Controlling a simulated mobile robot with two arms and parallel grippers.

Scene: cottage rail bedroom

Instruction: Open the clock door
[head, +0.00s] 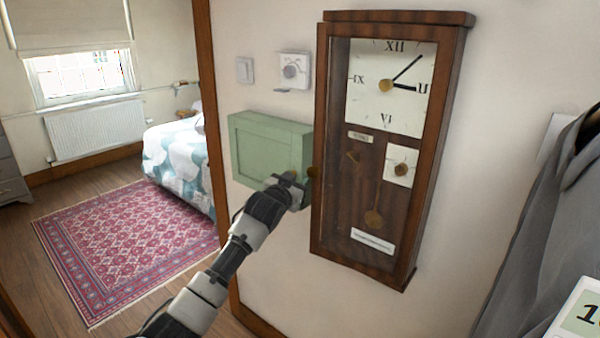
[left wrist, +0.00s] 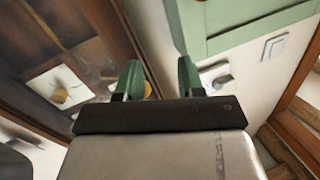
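The wooden wall clock (head: 388,275) hangs on the wall, with a glass-fronted door (head: 335,140) that looks shut. A small round knob (head: 313,172) sits on the door's left edge. Behind the glass are a white dial, a small square dial and a pendulum. My left gripper (head: 291,183) is just left of the knob, near the clock's left edge; contact cannot be told. My right gripper is not in view.
A green wall box (head: 270,145) is close behind my left gripper. A switch (head: 244,70) and a thermostat-like dial (head: 292,70) are above it. Dark clothing (head: 535,230) hangs at the right. A doorway at the left opens onto a bed (head: 180,160) and a red rug (head: 125,245).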

